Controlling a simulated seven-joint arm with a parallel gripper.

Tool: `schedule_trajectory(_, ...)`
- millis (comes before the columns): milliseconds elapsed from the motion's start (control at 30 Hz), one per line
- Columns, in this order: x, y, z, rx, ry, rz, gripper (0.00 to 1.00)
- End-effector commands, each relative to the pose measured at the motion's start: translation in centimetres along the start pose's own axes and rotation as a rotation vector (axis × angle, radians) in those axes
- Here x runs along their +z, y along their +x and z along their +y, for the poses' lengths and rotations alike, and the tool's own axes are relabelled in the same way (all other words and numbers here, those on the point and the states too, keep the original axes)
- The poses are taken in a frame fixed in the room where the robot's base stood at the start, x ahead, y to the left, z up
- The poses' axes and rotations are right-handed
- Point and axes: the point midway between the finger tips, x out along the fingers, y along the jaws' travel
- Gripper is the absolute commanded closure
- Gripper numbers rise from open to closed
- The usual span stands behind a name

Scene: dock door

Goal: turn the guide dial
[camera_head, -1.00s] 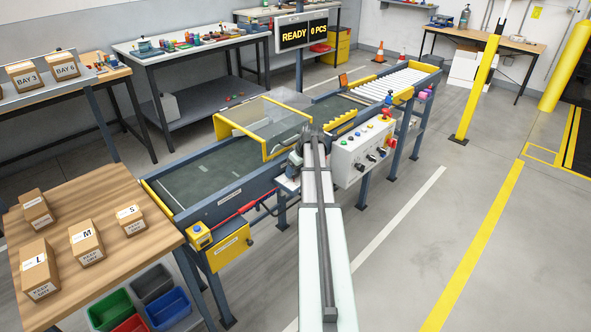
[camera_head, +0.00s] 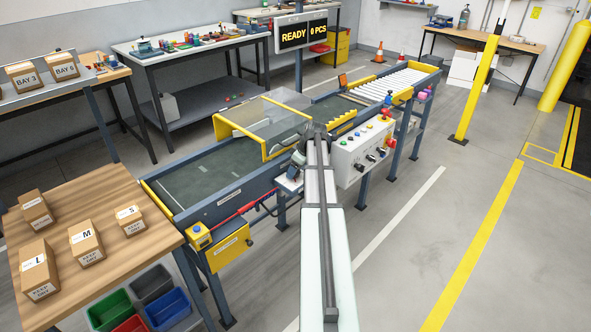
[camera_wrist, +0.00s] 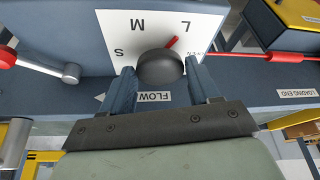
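The guide dial (camera_wrist: 160,69) is a round black knob with a red pointer on a white plate (camera_wrist: 122,27) lettered S, M and L. The lettering appears upside down in the wrist view, and the pointer lies towards the L. My gripper (camera_wrist: 161,82) has one finger on each side of the knob. No gap shows between fingers and knob, so it appears shut on the dial.
In the head view a control box (camera_head: 362,150) stands right of my arm, and a yellow-framed clear hood (camera_head: 262,122) covers the conveyor behind.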

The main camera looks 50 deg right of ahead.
Motion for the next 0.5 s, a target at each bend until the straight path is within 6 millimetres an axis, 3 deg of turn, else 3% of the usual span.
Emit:
schedule_trajectory(200,0.01,0.00,-0.01,0.000,0.001,0.000,0.18)
schedule_trajectory(500,0.00,-0.24,0.00,0.001,0.001,0.000,0.18)
